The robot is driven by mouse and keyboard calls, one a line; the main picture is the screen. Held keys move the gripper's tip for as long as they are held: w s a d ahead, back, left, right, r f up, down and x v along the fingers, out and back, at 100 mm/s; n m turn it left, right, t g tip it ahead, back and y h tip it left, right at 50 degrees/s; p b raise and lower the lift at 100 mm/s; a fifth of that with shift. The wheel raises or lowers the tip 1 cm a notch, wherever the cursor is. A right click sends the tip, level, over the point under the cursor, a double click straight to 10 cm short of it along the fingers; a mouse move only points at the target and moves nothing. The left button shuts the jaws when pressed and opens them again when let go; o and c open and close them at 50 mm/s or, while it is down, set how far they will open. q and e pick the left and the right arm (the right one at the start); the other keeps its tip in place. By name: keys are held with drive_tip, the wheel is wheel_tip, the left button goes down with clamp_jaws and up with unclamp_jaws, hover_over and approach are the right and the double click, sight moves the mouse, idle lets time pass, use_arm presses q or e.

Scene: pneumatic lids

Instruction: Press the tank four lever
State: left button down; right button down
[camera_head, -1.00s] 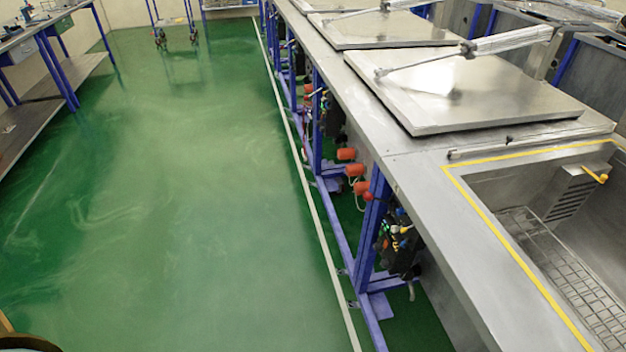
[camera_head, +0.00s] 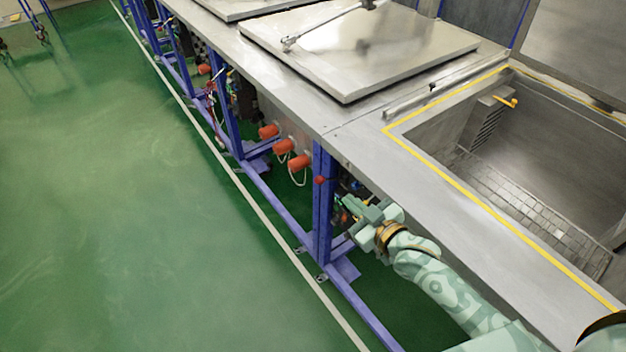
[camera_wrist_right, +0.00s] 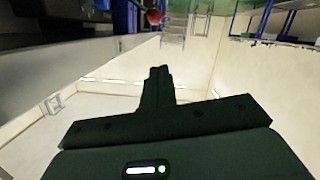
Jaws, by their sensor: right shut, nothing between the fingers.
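My right gripper (camera_head: 352,204) is shut and empty, at the front of the tank row below the bench edge. In the right wrist view its dark fingers (camera_wrist_right: 158,82) are together with nothing between them. A red ball knob (camera_head: 320,180) sits on the blue post just left of the gripper; a red ball (camera_wrist_right: 154,16) also shows at the top of the wrist view. The dark valve block (camera_head: 345,184) with small coloured parts is mostly hidden behind the gripper. I cannot tell which part is the tank four lever. My left gripper is not in view.
An open tank (camera_head: 450,190) with a yellow-lined rim is on the right. A closed metal lid (camera_head: 350,50) lies on the neighbouring tank. Orange-red plugs (camera_head: 283,146) and blue frame legs (camera_head: 322,215) line the front.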

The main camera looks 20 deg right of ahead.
sight(331, 179)
drive_tip(key=shift+s+d, duration=0.1)
drive_tip(key=f+b+x, duration=0.2)
drive_tip(key=b+x, duration=0.2)
drive_tip(key=x, duration=0.9)
drive_tip(key=shift+s+d+f+b, duration=0.2)
drive_tip(key=shift+d+f+b, duration=0.1)
drive_tip(key=shift+d, duration=0.1)
